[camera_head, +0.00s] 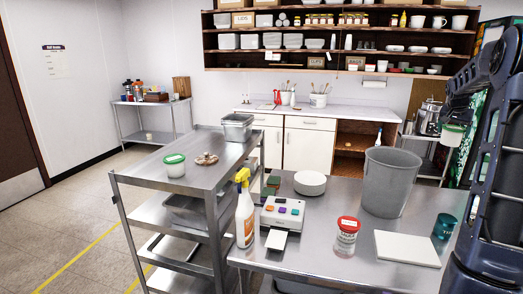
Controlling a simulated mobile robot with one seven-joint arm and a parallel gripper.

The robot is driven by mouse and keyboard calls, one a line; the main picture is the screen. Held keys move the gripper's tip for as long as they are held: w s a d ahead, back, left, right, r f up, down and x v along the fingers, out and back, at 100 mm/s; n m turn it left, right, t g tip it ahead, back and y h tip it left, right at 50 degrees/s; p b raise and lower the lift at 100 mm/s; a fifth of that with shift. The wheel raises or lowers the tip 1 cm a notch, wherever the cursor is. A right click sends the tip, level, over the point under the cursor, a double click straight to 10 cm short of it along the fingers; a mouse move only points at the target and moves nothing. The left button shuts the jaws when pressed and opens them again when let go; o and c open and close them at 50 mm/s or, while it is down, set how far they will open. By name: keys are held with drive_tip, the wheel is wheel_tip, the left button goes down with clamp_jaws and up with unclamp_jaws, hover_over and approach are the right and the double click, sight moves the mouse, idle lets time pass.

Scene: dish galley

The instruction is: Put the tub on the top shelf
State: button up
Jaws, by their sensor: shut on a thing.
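My gripper (456,113) is at the right, at the end of my dark blue arm. It is shut on a small white tub (452,136) with a green rim or lid, held in the air above the right end of the steel table. The fingertips are too small to make out clearly. A similar white tub with a green lid (174,166) stands on the steel cart's top shelf (200,183). A white tub with a red lid (347,231) stands on the steel table (310,268). The wall shelf (340,28) is at the back, above the counter.
The cart top also holds a grey bin (238,127) and a small brownish item (206,158). The table carries a spray bottle (244,210), a label printer (283,212), plates (310,183), a large grey bucket (390,182), a white board (406,248) and a teal cup (444,226).

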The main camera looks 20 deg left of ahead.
wheel_tip(320, 180, up, 12)
drive_tip(key=r, duration=0.1)
drive_tip(key=w+a+f+n+y, duration=0.1)
drive_tip(key=w+a+n, duration=0.2)
drive_tip(key=a, duration=1.2)
drive_tip(key=w+a+n+y, duration=0.1)
drive_tip(key=w+a+n, duration=0.15)
drive_tip(key=a, duration=1.15)
drive_tip(key=s+a+n+y, duration=0.2)
drive_tip(key=a+n, duration=0.1)
drive_tip(key=a, duration=1.1)
drive_tip(key=s+a+n+y, duration=0.1)
drive_tip(key=s+a+n, duration=0.15)
drive_tip(key=a, duration=1.25)
drive_tip(key=n+g+y, duration=0.2)
drive_tip(key=n+y, duration=0.2)
drive_tip(key=n, duration=0.4)
hover_over(206, 179)
drive_tip(key=shift+w+f, duration=0.1)
drive_tip(key=shift+f, duration=12.25)
